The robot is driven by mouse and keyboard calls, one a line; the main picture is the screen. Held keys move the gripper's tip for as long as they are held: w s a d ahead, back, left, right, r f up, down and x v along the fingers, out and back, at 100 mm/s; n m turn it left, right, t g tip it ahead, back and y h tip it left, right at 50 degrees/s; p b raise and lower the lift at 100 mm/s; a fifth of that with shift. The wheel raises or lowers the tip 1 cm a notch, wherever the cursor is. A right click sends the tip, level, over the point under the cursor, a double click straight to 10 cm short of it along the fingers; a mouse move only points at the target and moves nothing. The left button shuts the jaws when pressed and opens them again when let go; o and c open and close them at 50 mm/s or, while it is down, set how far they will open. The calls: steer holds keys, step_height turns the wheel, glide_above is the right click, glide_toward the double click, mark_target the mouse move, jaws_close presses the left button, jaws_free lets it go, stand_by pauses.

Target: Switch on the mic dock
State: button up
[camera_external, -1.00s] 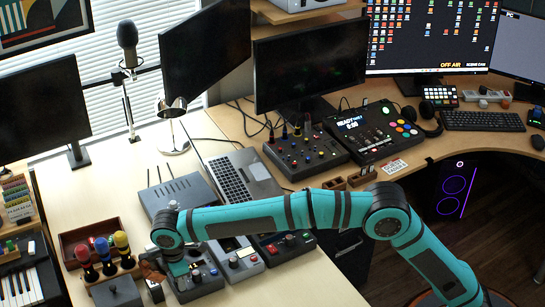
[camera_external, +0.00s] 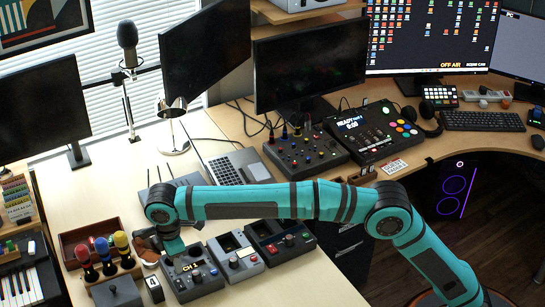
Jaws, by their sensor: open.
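A grey dock (camera_external: 206,287) with a small display and several knobs stands at the front of the white desk. Its display (camera_external: 191,269) shows light characters that look like "CH1". I cannot tell from labels which unit is the mic dock. My gripper (camera_external: 172,246) is open and empty, just above and behind the left dock's back edge. The arm hides part of the desk behind the docks.
A rack with red, yellow and blue-topped mics (camera_external: 121,241) stands left of the docks. A small black block (camera_external: 154,289) and a grey box (camera_external: 117,293) stand near the front. A laptop (camera_external: 260,171) lies behind my arm. The desk front right of the docks is clear.

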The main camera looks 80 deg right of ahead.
step_height(320, 180, up, 8)
steer(key=shift+r, duration=0.25)
stand_by(0.5)
